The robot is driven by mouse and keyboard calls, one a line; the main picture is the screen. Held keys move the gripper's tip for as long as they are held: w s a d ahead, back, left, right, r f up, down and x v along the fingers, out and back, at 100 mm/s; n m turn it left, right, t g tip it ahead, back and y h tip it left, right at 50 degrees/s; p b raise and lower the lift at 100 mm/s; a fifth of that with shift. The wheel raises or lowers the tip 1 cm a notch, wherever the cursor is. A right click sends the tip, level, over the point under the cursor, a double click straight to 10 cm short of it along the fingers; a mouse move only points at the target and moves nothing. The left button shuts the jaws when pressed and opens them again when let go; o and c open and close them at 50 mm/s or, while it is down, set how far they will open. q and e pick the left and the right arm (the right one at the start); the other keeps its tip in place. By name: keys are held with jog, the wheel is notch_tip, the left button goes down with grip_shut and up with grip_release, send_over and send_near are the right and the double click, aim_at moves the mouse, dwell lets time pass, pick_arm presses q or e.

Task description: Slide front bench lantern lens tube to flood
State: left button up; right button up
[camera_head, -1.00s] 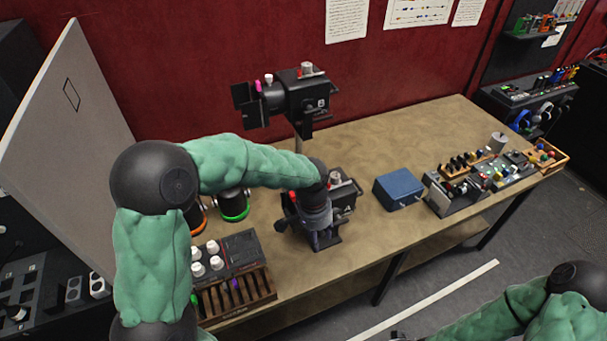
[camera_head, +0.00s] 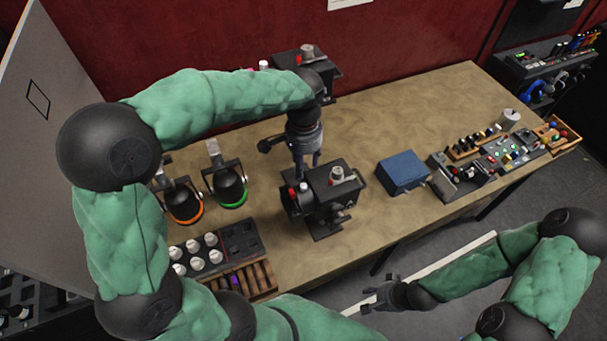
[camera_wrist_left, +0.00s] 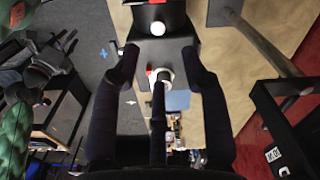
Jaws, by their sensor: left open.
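The front bench lantern (camera_head: 335,190) is a black box on the bench, with a pale grey knob on top and red and pale knobs toward its left end. Its lens tube lies at that left end, and its exact setting cannot be told. My left gripper (camera_head: 307,170) points down just behind and above the lantern, open and empty. In the left wrist view, the open fingers (camera_wrist_left: 161,65) straddle the picture of a black housing (camera_wrist_left: 155,50) with pale knobs and red parts; contact cannot be told. My right gripper (camera_head: 376,296) hangs in front of the bench, away from the lantern.
A second lantern (camera_head: 324,84) stands behind, partly hidden by my left arm. Orange-ringed (camera_head: 184,203) and green-ringed lamps (camera_head: 229,187) and a knob panel (camera_head: 212,250) lie left. A blue box (camera_head: 402,172) and control panels (camera_head: 490,158) lie right. The bench between is clear.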

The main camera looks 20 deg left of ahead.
aim_at(304, 186)
pick_arm(q)
notch_tip(304, 186, down, 10)
jog(key=shift+s+r+p, duration=0.1)
jog(key=shift+p, duration=0.2)
grip_shut()
